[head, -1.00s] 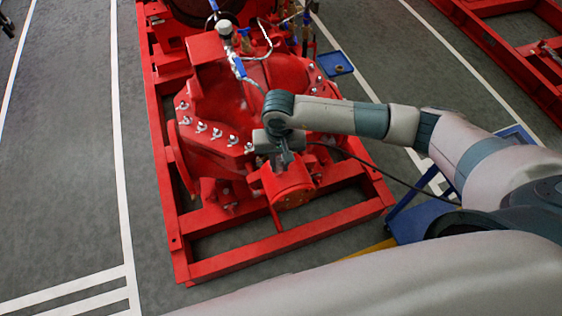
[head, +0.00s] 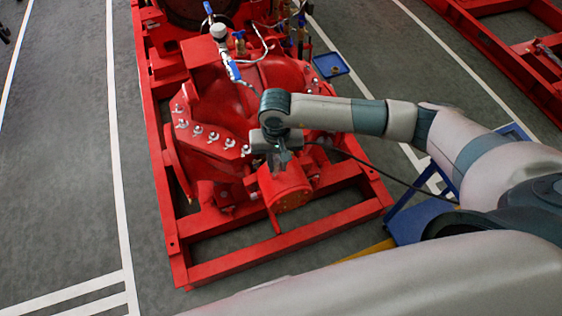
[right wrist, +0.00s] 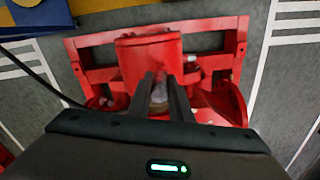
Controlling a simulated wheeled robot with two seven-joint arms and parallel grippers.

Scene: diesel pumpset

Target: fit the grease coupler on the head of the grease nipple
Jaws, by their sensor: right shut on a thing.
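My right gripper (head: 283,160) is over the red bearing housing (head: 290,187) at the near end of the pump. In the right wrist view its two dark fingers (right wrist: 163,78) are shut on a small silvery piece, the grease coupler (right wrist: 159,95). The fingertips overlap the housing (right wrist: 150,55) in that view. The grease nipple cannot be made out; the fingers and coupler cover that spot, so I cannot tell whether the coupler touches it. My left gripper is not in view.
A black hose (head: 385,180) runs from the gripper to the right. The red pump casing (head: 215,110) with bolts stands just behind, on a red base frame (head: 235,262). A blue stand (head: 420,218) is at the right. The floor at left is clear.

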